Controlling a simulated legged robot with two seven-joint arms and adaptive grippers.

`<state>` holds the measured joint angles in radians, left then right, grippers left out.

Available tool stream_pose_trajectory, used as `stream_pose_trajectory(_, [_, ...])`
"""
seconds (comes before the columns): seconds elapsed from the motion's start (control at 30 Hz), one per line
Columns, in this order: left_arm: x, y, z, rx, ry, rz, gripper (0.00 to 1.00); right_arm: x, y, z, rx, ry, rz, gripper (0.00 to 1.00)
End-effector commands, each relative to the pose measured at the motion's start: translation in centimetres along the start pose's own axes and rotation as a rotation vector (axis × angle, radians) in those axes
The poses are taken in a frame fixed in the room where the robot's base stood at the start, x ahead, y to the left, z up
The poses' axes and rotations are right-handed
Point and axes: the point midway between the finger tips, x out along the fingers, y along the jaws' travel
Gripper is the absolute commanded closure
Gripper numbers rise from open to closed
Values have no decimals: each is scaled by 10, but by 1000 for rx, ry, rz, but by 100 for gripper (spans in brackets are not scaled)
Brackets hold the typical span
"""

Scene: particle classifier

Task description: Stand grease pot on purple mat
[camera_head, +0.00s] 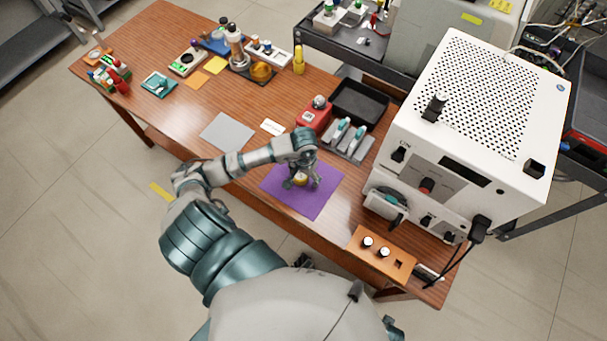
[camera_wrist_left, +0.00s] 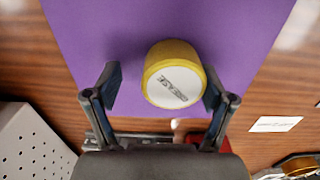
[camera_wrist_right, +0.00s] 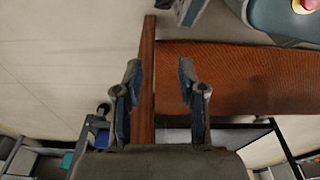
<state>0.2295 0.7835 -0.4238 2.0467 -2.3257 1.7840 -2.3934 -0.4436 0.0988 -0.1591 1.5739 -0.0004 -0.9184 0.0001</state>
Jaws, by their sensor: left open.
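The grease pot (camera_wrist_left: 172,88) is a short yellow pot with a white top lettered GREASE. It shows in the left wrist view on the purple mat (camera_wrist_left: 130,30), its labelled top facing the camera. In the head view the pot (camera_head: 300,179) is a small yellow patch over the purple mat (camera_head: 318,203), partly hidden by my gripper. My left gripper (camera_head: 301,184) is over the mat, fingers spread either side of the pot. In the left wrist view the pot is close to the right finger, with a gap to the left one. My right gripper (camera_wrist_right: 158,78) is open and empty.
A grey mat (camera_head: 227,132) and a white card (camera_head: 273,127) lie left of the purple mat. A red block (camera_head: 314,114), a grey holder (camera_head: 349,143) and a black tray (camera_head: 359,103) stand behind it. A large white machine (camera_head: 480,120) and an orange rack (camera_head: 381,255) are to the right.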

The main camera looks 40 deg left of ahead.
Motion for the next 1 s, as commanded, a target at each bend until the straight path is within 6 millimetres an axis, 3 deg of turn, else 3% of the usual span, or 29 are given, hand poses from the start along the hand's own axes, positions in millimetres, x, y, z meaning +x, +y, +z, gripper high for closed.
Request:
stream_pose_trajectory(0.17, [-14, -4, -1, 0, 3, 3, 18, 0, 3, 1, -2, 1, 4, 60])
stream_pose_trajectory(0.6, [-104, -3, -2, -1, 4, 2, 18, 10, 0, 7, -2, 0, -1, 60])
stream_pose_trajectory(0.77, [-118, -1, 0, 0, 1, 0, 18, 10, 0, 7, -2, 0, -1, 60])
stream_pose_trajectory(1.0, [-119, -4, 0, -1, -1, 4, 18, 11, 1, 9, -3, -3, 2, 60])
